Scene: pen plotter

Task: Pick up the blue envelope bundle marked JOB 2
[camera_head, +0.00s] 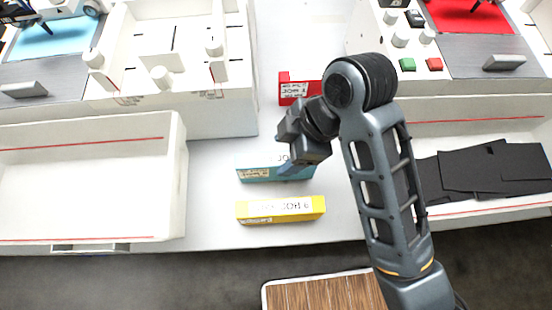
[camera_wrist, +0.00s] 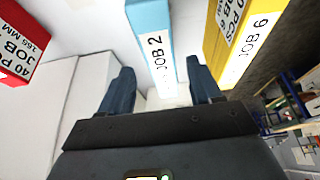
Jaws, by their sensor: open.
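The blue envelope bundle marked JOB 2 (camera_wrist: 152,35) lies in the wrist view between and beyond my two open fingers. In the head view the bundle (camera_head: 256,172) lies on the white table between the red and yellow bundles, its right part hidden by my gripper. My gripper (camera_head: 294,160) is over the bundle's right end in the head view. In the wrist view the fingers of my gripper (camera_wrist: 166,90) are apart, one to each side of the bundle's near end. I cannot tell if they touch it.
A yellow bundle marked JOB 6 (camera_head: 281,209) lies in front, near the table edge. A red bundle (camera_head: 299,87) lies behind. A white tray (camera_head: 182,165) stands left. A tray with black sheets (camera_head: 490,168) stands right, behind my arm. White plotter housings stand behind.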

